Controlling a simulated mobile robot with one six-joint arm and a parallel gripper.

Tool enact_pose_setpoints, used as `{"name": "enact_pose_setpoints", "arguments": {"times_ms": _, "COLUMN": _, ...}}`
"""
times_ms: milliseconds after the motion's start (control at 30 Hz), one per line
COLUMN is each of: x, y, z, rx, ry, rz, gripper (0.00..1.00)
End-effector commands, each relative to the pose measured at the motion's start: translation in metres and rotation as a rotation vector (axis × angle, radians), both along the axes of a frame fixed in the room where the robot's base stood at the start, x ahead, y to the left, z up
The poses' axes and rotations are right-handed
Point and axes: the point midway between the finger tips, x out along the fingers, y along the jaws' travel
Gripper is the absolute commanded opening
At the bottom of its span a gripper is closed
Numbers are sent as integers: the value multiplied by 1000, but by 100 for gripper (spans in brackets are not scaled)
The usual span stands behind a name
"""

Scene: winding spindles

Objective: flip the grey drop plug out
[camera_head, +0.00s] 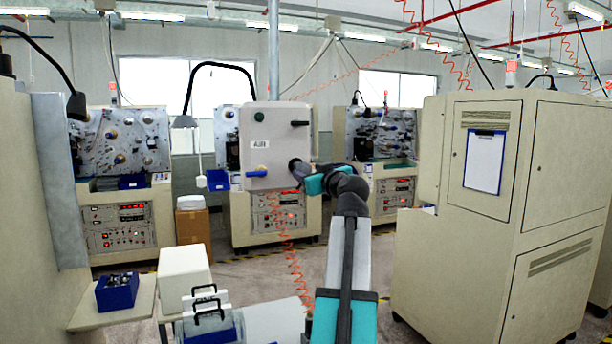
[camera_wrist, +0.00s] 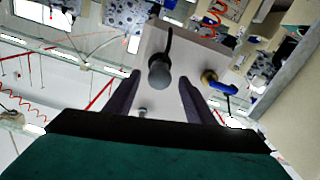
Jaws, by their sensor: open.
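In the wrist view a grey round-ended plug (camera_wrist: 159,74) with a black curved part stands out from a light grey panel (camera_wrist: 190,52). My gripper (camera_head: 299,172) is open, its two dark fingers apart on either side of the plug in that view. I cannot tell whether they touch it. In the head view my gripper is at the lower right of the panel (camera_head: 272,144), which carries an AIR label. A dark round end (camera_head: 294,163) shows there, partly hidden by my gripper.
A dark blue lever with a brass-coloured base (camera_wrist: 210,78) sits beside the right finger in the wrist view. A green handle (camera_head: 259,117) and a black lever (camera_head: 299,123) are higher on the panel. A large beige cabinet (camera_head: 500,210) stands on the right.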

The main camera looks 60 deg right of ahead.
Motion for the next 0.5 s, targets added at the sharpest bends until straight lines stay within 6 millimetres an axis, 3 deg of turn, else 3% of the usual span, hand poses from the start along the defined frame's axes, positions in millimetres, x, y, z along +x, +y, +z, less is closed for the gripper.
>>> {"name": "enact_pose_setpoints", "arguments": {"times_ms": 500, "x": -67, "y": 50, "z": -4, "rx": 0, "ry": 1, "rz": -1, "gripper": 49}}
